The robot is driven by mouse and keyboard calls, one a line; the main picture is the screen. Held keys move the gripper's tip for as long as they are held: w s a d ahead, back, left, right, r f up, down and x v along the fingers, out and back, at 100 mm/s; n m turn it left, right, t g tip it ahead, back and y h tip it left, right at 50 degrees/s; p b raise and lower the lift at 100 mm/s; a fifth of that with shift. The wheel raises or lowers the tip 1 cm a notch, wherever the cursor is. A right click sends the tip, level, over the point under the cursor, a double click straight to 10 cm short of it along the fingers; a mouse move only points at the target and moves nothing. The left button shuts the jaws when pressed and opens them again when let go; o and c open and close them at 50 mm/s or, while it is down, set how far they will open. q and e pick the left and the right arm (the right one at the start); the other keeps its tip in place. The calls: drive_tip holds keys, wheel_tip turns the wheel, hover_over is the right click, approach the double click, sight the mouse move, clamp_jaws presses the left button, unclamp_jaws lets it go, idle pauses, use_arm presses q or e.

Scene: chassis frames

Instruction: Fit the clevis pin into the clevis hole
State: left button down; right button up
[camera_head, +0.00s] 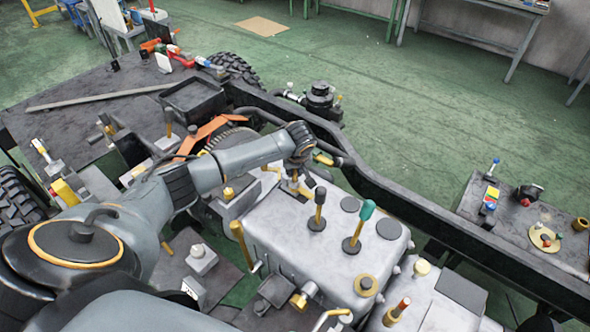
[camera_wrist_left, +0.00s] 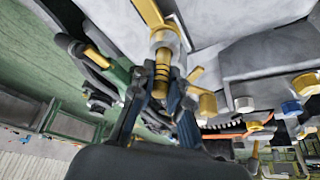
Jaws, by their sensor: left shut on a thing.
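In the left wrist view my left gripper (camera_wrist_left: 159,88) is shut on a gold, ringed clevis pin (camera_wrist_left: 161,72), its dark fingers on either side of it. The pin's far end meets a grey metal clevis (camera_wrist_left: 169,40) with gold parts beside it. I cannot tell how far the pin sits in the hole, which is hidden. In the head view my left arm reaches across from the left, and the gripper (camera_head: 298,172) points down at the rear edge of the pale grey housing. The pin is not clear there. My right gripper is not in view.
Two upright levers, one black-topped (camera_head: 317,210) and one green-topped (camera_head: 358,229), stand on the housing (camera_head: 290,235) close by. A dark chassis rail (camera_head: 400,200) runs behind it. A side table (camera_head: 550,215) with small parts is at right. Green floor beyond is open.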

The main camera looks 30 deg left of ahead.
use_arm(q)
drive_tip(key=shift+f, duration=0.15)
drive_tip(key=c, duration=1.2)
unclamp_jaws()
drive_tip(key=v, duration=1.2)
